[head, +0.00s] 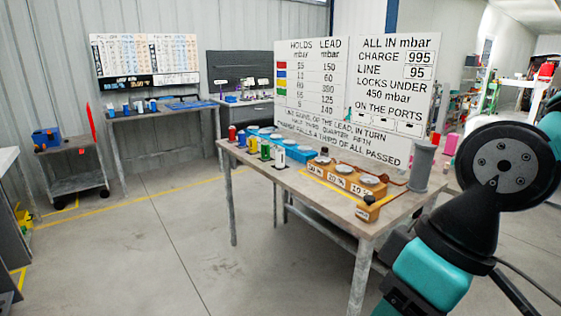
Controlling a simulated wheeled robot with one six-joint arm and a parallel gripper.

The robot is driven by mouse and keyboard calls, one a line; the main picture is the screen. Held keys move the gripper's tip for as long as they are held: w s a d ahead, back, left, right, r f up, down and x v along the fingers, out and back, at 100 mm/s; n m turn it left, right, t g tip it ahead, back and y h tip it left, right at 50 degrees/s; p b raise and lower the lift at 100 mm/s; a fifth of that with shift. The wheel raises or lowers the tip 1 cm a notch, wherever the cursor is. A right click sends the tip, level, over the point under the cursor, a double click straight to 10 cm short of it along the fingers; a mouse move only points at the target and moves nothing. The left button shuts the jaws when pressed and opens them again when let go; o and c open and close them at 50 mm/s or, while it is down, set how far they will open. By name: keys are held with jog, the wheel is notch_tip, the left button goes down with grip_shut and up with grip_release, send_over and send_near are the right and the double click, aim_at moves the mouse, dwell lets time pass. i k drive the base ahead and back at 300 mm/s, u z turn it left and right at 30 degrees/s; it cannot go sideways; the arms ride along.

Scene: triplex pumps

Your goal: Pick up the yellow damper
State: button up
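A row of small coloured cylinders stands along the left front edge of a worktable (310,191). A blue one (241,138) and a red one (232,132) stand farther left. My teal and black arm fills the right side of the head view, in front of the table's right end. My gripper is not in view, and the damper stands free of the visible arm.
Behind the row are light-blue blocks (301,153). Orange blocks with round tops (340,176), a small orange block (367,209) and a grey cylinder (422,166) stand farther right. Lettered boards (311,88) rise behind. The floor left of the table is clear.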

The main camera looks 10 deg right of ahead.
aim_at(254, 146)
jog(key=u, duration=0.45)
jog(key=i, duration=0.8)
jog(key=u, duration=0.6)
jog(key=i, duration=1.2)
jog(key=z, duration=0.35)
jog(key=i, duration=0.75)
jog(key=z, duration=1.5)
jog(key=i, duration=0.8)
jog(key=z, duration=0.2)
